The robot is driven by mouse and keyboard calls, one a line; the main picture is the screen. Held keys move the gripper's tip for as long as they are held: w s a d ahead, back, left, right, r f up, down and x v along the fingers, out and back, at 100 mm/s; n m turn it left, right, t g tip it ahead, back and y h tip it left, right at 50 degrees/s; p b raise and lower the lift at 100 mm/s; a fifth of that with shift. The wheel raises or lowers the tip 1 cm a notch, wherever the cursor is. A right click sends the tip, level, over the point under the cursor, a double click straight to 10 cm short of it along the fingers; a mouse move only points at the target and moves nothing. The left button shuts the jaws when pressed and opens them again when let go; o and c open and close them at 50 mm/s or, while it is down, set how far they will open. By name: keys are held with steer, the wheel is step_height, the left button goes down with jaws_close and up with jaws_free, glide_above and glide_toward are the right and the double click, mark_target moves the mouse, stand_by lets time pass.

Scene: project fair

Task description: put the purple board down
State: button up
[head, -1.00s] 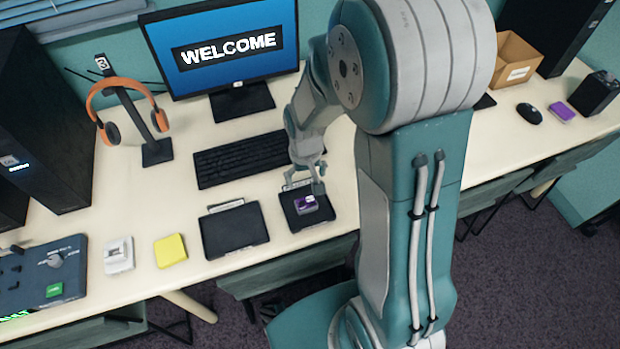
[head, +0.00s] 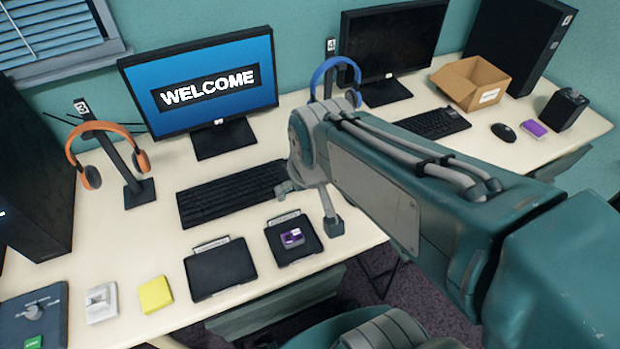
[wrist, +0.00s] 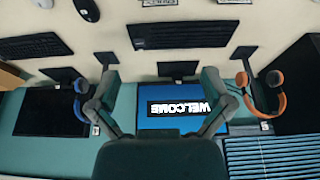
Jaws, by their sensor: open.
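The purple board (head: 291,238) is a small purple block with a light label on top. It rests on the right-hand black pad (head: 279,254) on the desk in the head view. My gripper (head: 308,205) is open and empty, above and right of the board and apart from it. In the wrist view my gripper's fingers (wrist: 175,82) are spread wide with nothing between them, and the board does not show there.
A second black pad (head: 222,272), a yellow block (head: 155,295) and a white switch (head: 101,304) lie to the left. A keyboard (head: 232,193) and a lit WELCOME monitor (head: 205,90) stand behind. An orange headset (head: 92,177) hangs at left; a cardboard box (head: 471,84) stands at back right.

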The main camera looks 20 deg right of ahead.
steer(key=s+r+t, duration=0.1)
steer(key=s+r, duration=0.3)
steer(key=s, duration=0.1)
steer(key=shift+s+t, duration=0.3)
stand_by(1.1)
